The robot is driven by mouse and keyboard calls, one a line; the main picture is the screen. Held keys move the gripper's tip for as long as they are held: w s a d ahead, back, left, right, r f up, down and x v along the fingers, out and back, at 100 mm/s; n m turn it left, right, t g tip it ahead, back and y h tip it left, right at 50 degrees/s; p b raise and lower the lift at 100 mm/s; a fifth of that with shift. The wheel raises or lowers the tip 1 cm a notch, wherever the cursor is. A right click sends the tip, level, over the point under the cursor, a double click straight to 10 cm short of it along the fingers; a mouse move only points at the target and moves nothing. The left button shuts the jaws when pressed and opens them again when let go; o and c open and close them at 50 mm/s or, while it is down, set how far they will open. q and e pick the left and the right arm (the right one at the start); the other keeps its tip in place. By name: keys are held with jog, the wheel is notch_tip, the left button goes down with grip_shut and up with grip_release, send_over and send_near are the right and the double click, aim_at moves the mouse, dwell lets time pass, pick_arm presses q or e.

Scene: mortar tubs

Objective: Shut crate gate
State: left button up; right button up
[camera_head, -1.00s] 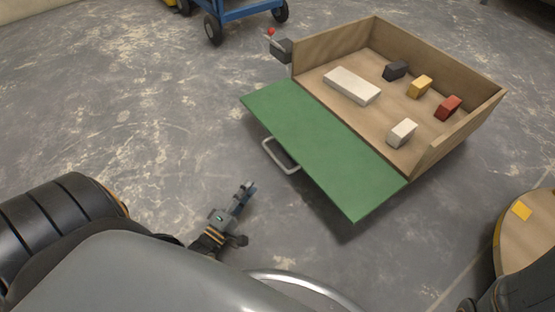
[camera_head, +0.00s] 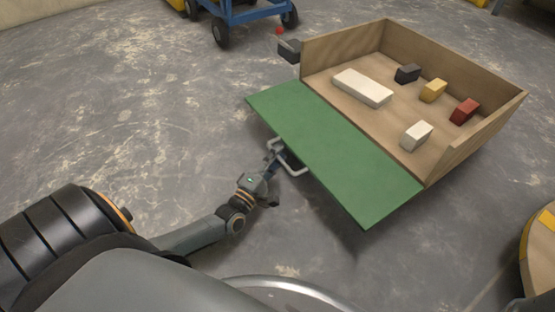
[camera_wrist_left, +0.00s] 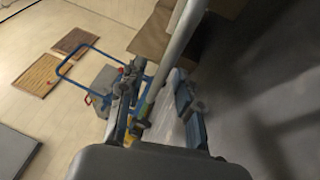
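The wooden crate (camera_head: 480,61) stands open on its near side. Its green gate (camera_head: 335,155) is folded down and outward, roughly level with the crate floor. A pale metal handle (camera_head: 299,170) sticks out from the gate's outer edge. My left gripper (camera_head: 279,152) is at this handle. In the left wrist view, the handle bar (camera_wrist_left: 181,38) runs between the two spread fingers of the left gripper (camera_wrist_left: 158,98); I see no clear grip on it. My right gripper is not in view.
In the crate lie a long white block (camera_head: 362,87) and dark, yellow, red and white small blocks. A dark box (camera_head: 289,51) sits at the crate's left corner. A blue cart (camera_head: 245,14) stands behind. A round wooden top (camera_head: 540,262) is at right. Floor left of the gate is clear.

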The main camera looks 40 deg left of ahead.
pick_arm(q)
jog(key=shift+w+r, duration=0.1)
jog(key=shift+w, duration=0.2)
grip_shut()
